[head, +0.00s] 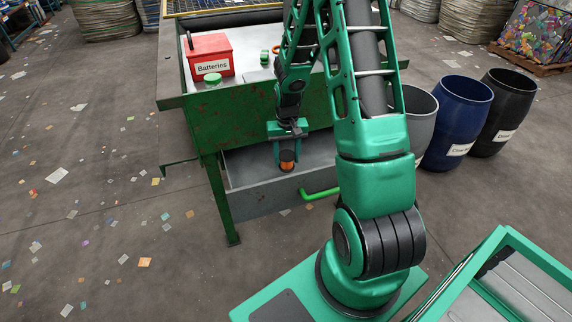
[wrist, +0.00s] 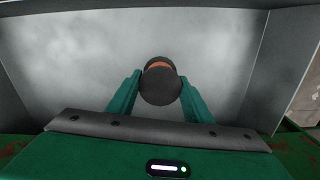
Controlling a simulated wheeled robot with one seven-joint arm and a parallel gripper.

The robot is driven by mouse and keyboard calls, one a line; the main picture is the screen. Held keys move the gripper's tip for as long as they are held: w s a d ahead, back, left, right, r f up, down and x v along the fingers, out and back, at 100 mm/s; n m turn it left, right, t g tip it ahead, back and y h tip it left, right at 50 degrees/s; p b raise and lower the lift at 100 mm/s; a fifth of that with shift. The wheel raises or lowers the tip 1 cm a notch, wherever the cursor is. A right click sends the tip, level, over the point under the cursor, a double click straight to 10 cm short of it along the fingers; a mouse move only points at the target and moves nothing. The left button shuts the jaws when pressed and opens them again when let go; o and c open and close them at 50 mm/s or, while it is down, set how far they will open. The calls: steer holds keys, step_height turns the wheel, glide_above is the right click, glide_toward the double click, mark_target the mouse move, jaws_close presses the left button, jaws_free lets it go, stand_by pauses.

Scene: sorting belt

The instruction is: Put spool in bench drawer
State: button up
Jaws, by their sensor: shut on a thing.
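The spool (head: 287,157), dark at the ends with an orange middle, is held upright by my gripper (head: 287,140). In the wrist view the spool (wrist: 160,84) sits between the two green fingers of my gripper (wrist: 160,92), which are shut on it. The bench drawer (head: 262,200) is pulled open below the bench top, with grey walls and a green handle (head: 318,194). In the wrist view the bare grey drawer floor (wrist: 75,60) lies beneath the spool. The spool is over the drawer's opening; its exact height above the floor is hard to tell.
The green bench (head: 225,130) carries a red Batteries box (head: 208,55) and a green-lidded jar (head: 213,80). Grey (head: 417,125), blue (head: 457,115) and black (head: 506,110) barrels stand to the right. Scraps litter the floor at left.

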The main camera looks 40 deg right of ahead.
steer(key=shift+f, duration=2.2)
steer(key=shift+f, duration=0.1)
steer(key=o, duration=1)
steer(key=shift+o, duration=0.2)
step_height(320, 180, up, 12)
steer(key=shift+r, duration=0.1)
step_height(320, 180, up, 8)
steer(key=f, duration=0.1)
glide_above(287, 165)
steer(key=s+d, duration=0.2)
steer(key=s, duration=0.2)
steer(key=s+a+r, duration=0.1)
steer(key=s+r, duration=0.3)
steer(key=s, duration=0.3)
steer(key=s+a+r+m, duration=0.1)
steer(key=s+r, duration=0.3)
steer(key=s, duration=0.4)
steer(key=s+a+r, duration=0.2)
steer(key=s+r, duration=0.2)
steer(key=s, duration=0.4)
steer(key=shift+s, duration=0.15)
